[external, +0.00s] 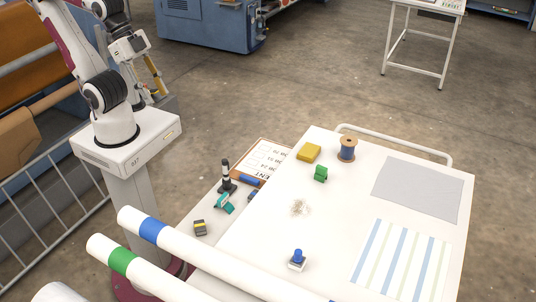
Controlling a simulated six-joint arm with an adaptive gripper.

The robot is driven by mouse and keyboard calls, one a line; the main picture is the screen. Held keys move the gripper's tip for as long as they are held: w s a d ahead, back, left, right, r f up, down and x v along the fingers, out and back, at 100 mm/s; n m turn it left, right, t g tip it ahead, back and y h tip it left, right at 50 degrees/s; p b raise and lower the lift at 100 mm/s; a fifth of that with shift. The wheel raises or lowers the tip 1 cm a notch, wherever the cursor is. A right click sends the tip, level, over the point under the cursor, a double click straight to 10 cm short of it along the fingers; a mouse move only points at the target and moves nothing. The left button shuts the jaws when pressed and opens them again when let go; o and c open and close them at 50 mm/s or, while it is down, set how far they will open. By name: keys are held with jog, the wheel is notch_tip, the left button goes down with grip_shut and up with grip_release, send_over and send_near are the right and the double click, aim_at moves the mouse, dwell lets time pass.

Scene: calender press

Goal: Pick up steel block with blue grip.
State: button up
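The steel block with blue grip (296,265) stands upright on the white table (335,215), near its front edge. Its base is pale and small, and the blue knob is on top. Nothing touches it. My gripper (158,88) hangs at the upper left beside my arm's base, far from the block and off the table. It is small and partly behind my own arm, so I cannot tell whether its fingers are open or shut.
Two white rolls, with a blue band (151,229) and a green band (122,261), lie in front left of the block. A green clip (320,174), yellow sponge (309,152) and spool (347,149) stand farther back. Striped cloth (401,260) lies right. Table around the block is clear.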

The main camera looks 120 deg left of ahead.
jog(key=w+d+f+n+t, duration=0.15)
jog(key=w+d, duration=0.25)
jog(key=w, duration=0.7)
jog(key=w+d+f+t+h, duration=0.1)
jog(key=w+d+f, duration=0.2)
jog(key=w, duration=0.8)
jog(key=w+d+f+t, duration=0.2)
jog(key=w+d, duration=0.2)
jog(key=w, duration=0.8)
jog(key=w+d+f+n+t+y, duration=0.1)
jog(key=w+f+y, duration=0.1)
jog(key=w+f, duration=0.7)
jog(key=n+t+y, duration=0.1)
jog(key=y, duration=0.2)
send_near(298, 258)
jog(key=shift+w+a, duration=0.35)
jog(key=shift+w, duration=0.3)
jog(key=shift+s+a+f+t, duration=0.15)
jog(key=shift+f+t, duration=0.1)
jog(key=shift+f, duration=0.5)
jog(key=shift+x, duration=1.35)
jog(key=shift+a, duration=0.1)
